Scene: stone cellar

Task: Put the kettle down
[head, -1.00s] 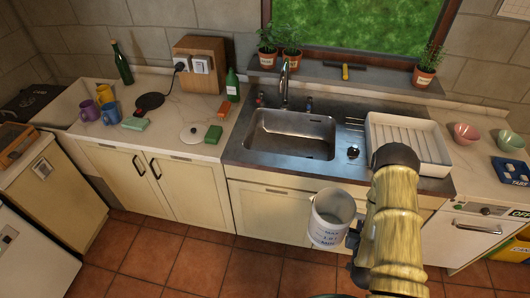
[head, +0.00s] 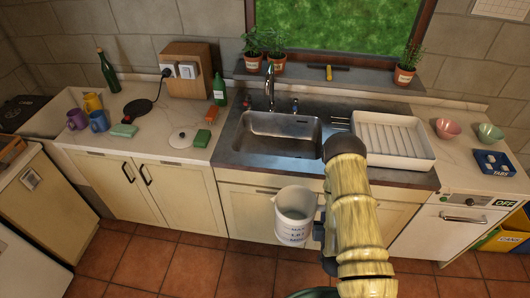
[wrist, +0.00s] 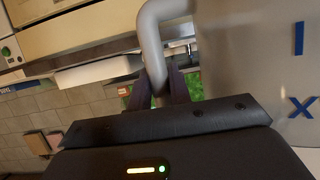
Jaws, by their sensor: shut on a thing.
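The kettle (head: 296,212) is a pale grey open-topped jug with blue level marks. It hangs upright in the air in front of the sink cabinet, below counter height. My gripper (wrist: 158,88) is shut on its handle (wrist: 152,40); the kettle's wall (wrist: 260,70) fills the right of the wrist view. In the head view my gripper is mostly hidden behind my arm. A black round base (head: 137,108) with a cord to the wall socket lies on the left counter. A white round lid (head: 188,138) lies near the sink.
The sink (head: 278,135) is empty, with a white drying rack (head: 392,145) to its right. Bowls (head: 448,128) stand at right.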

